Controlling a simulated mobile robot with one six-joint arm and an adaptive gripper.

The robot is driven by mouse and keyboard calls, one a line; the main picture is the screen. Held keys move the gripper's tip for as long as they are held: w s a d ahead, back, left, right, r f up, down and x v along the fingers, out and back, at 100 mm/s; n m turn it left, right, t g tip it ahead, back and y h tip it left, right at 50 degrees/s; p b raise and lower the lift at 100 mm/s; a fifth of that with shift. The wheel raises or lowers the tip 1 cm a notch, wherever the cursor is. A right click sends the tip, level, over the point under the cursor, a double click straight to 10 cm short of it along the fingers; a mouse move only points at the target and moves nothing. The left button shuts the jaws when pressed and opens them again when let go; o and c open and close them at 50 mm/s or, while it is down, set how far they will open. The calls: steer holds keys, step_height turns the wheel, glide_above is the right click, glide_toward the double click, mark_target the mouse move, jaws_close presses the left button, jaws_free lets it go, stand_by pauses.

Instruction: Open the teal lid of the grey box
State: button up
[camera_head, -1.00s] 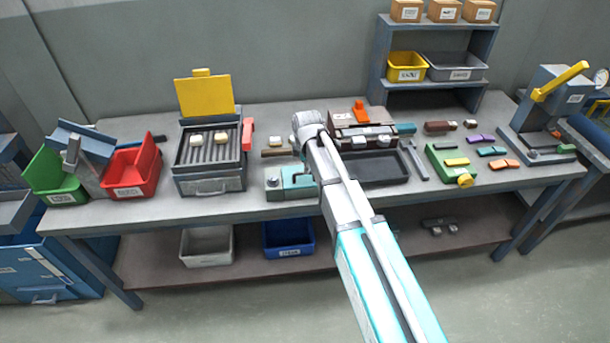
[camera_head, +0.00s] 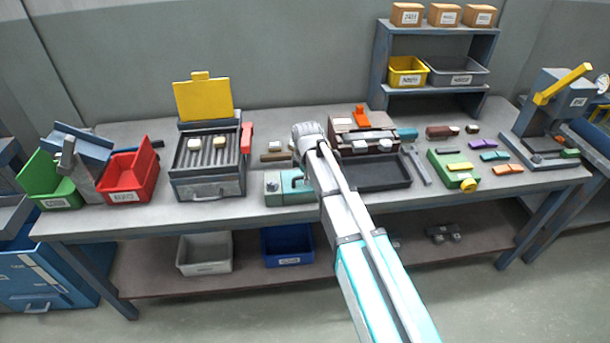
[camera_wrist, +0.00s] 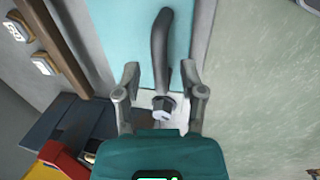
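The grey box with its teal lid (camera_head: 279,183) stands at the front of the bench, partly hidden behind my arm. The lid looks shut. In the wrist view the teal lid (camera_wrist: 125,35) fills the top middle, with a dark curved handle (camera_wrist: 161,45) on it. My gripper (camera_wrist: 160,75) is open, with one finger on each side of the handle's near end. Gaps show between the fingers and the handle, so it is not gripped. In the head view my gripper is hidden by my arm.
Left of the box stands a grill-like unit (camera_head: 208,188) with a raised yellow lid (camera_head: 203,101). A dark tray (camera_head: 377,174) lies to the right, near my arm. A red bin (camera_head: 127,178) and a green bin (camera_head: 55,185) are at the far left.

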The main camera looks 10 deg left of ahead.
jaws_close()
